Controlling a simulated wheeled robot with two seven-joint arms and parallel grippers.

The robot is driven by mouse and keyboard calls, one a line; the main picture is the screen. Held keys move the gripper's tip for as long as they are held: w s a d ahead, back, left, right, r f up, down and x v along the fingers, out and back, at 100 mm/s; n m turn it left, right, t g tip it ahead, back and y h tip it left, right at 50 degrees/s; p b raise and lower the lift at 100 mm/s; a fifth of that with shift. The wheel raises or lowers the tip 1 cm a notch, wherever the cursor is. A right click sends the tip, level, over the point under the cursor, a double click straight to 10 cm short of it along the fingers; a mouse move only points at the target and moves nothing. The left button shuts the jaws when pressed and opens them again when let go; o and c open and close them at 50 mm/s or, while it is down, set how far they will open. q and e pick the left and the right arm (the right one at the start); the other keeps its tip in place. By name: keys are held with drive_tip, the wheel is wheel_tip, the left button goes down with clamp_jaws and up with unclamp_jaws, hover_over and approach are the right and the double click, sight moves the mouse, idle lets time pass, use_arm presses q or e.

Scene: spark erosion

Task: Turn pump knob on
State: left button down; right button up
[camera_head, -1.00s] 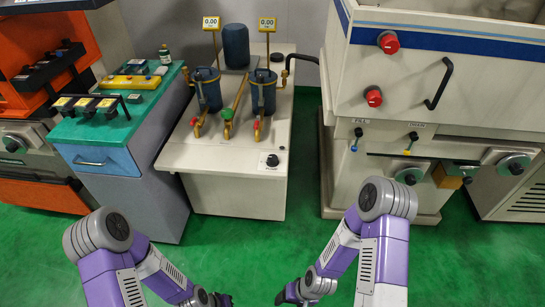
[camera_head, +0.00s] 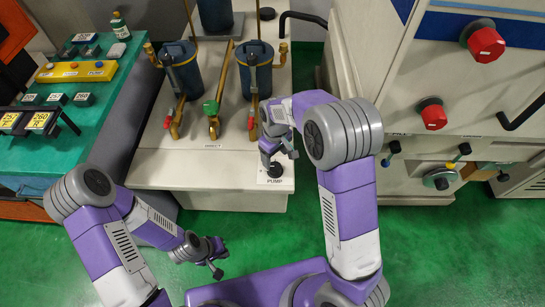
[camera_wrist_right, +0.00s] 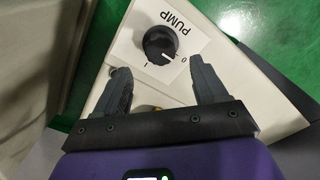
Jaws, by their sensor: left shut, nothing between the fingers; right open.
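The black round pump knob (camera_wrist_right: 159,43) sits on a white label marked PUMP, 0 and I, on the front top of the white pump unit (camera_head: 205,172). Its white mark lies on the side nearer the 0. My left gripper (camera_head: 217,264) is shut and empty, low in front of the unit.
A green-topped cabinet (camera_head: 105,110) is on the left. A white machine with red knobs (camera_head: 433,115) is close on the right. Green floor (camera_head: 240,230) is free in front.

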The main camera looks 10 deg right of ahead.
sight(275, 166)
wheel_tip(275, 166, down, 6)
drive_tip(key=shift+s+f+b, duration=0.15)
drive_tip(key=shift+f+b, duration=0.05)
drive_tip(key=shift+b, duration=0.8)
drive_tip(key=shift+c, duration=0.2)
drive_tip(key=c, duration=1)
